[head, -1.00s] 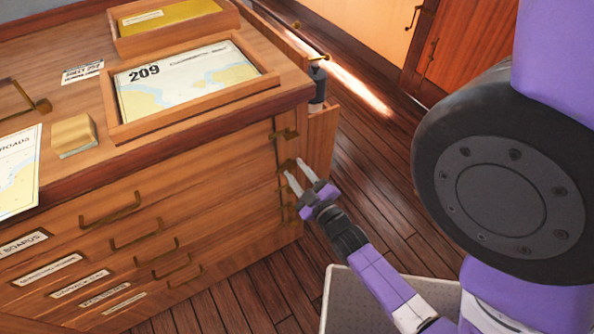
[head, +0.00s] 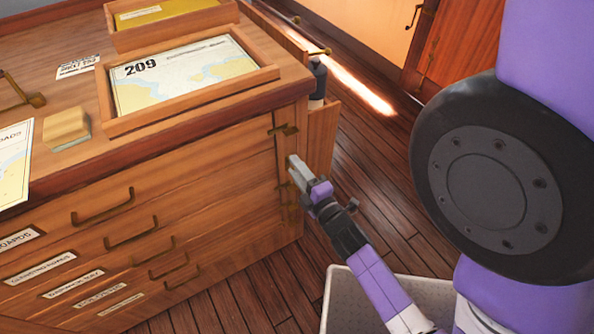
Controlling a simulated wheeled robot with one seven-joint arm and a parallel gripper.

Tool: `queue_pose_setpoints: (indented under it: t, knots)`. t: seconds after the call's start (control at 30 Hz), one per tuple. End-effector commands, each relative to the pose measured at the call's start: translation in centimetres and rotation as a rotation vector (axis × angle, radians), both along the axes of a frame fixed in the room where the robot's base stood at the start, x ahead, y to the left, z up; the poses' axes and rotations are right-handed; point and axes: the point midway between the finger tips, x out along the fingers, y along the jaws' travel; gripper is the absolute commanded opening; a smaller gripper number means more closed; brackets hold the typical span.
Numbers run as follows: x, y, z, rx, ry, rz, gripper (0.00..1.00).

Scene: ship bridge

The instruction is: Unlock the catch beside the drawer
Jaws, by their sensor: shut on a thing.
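The wooden chest has a stack of drawers with brass handles, the top one with a handle (head: 103,207) at the left. Brass catches run down the chest's right front edge. The topmost catch (head: 285,129) is clear of my gripper. My gripper (head: 293,165) is shut at the catch just below it, beside the drawers. Its fingers hide most of that catch, so I cannot tell how it is turned. Another brass catch (head: 289,192) shows just below the fingers.
A framed chart marked 209 (head: 185,75), an open tray (head: 170,28) and a sponge-like block (head: 67,127) are on the chest top. A grey bin (head: 338,300) stands below my arm. Wooden floor lies open to the right of the chest.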

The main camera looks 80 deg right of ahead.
Motion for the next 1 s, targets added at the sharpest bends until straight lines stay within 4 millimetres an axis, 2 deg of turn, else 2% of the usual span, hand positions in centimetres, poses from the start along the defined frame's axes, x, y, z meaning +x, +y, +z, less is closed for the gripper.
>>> queue_pose_setpoints:
  t: [0.73, 0.77, 0.8, 0.87, 1.0]
  knots:
    - [0.06, 0.12, -0.08, -0.051, 0.063, 0.002, 0.0]
    - [0.06, 0.12, -0.08, -0.051, 0.063, 0.002, 0.4]
    - [0.06, 0.12, -0.08, -0.051, 0.063, 0.002, 0.48]
    - [0.05, 0.11, -0.07, -0.051, 0.062, 0.002, 0.56]
    - [0.04, 0.07, -0.05, -0.051, 0.061, 0.001, 0.56]
